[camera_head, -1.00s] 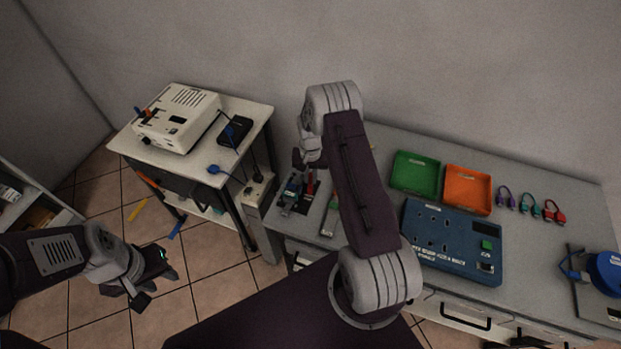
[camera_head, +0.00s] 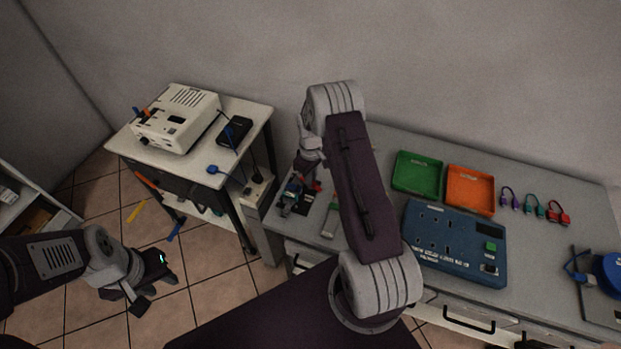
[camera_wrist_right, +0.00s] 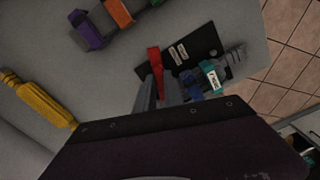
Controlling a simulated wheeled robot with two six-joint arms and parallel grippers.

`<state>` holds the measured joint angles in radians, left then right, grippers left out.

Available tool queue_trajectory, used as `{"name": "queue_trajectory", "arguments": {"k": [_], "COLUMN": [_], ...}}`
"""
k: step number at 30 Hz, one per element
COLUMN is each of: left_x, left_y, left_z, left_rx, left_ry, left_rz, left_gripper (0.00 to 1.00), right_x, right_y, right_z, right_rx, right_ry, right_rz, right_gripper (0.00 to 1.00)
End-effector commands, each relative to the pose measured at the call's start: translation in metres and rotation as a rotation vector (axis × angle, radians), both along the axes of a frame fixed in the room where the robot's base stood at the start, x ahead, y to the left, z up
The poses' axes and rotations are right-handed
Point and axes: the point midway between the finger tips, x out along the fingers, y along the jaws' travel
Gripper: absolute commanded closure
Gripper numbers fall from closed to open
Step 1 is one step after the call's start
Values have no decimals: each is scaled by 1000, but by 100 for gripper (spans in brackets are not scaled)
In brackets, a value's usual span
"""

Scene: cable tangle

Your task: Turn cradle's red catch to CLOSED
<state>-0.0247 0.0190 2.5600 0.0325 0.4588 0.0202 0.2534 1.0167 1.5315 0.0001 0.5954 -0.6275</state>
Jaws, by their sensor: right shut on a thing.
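The red catch (camera_wrist_right: 154,58) stands up as a narrow lever at the near edge of the dark cradle (camera_wrist_right: 205,38) in the right wrist view. My right gripper (camera_wrist_right: 157,88) is shut on the catch, with grey fingers on either side of it. Blue and grey parts with a teal, white-labelled piece (camera_wrist_right: 211,78) lie at the cradle's right side. In the head view the cradle (camera_head: 287,208) is at the bench's left end, partly hidden by my right arm. The catch's markings are too small to read. My left gripper (camera_head: 152,283) hangs open and empty over the floor.
Green (camera_head: 417,172) and orange (camera_head: 469,188) trays and a blue panel (camera_head: 453,243) sit right of my right arm. Several coloured cables lie beyond them. A cream device (camera_head: 177,118) stands on the left cart. A yellow-handled tool (camera_wrist_right: 38,100) lies beside the cradle.

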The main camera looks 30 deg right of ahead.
Motion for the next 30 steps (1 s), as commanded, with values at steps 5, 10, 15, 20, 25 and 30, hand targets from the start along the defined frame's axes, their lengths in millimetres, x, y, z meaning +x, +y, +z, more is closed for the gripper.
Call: {"name": "queue_trajectory", "arguments": {"k": [5,10,15,20,25,30], "left_x": [0,0,0,0,0,0], "left_y": [0,0,0,0,0,0], "left_z": [-2,-2,-3,-3,-3,-3], "left_rx": [0,0,0,0,0,0], "left_ry": [0,0,0,0,0,0], "left_rz": [0,0,0,0,0,0], "left_gripper": [64,64,64,64,64,64], "right_x": [3,3,4,4,4,4], "right_y": [-1,-1,-2,-2,-2,-2], "right_z": [3,3,3,3,4,4], "right_rx": [-3,-4,-3,-4,-5,-5], "right_ry": [-10,-11,-11,-11,-11,-11], "right_rz": [133,233,300,334,348,350], "right_gripper": [100,100,100,100,100,100]}}
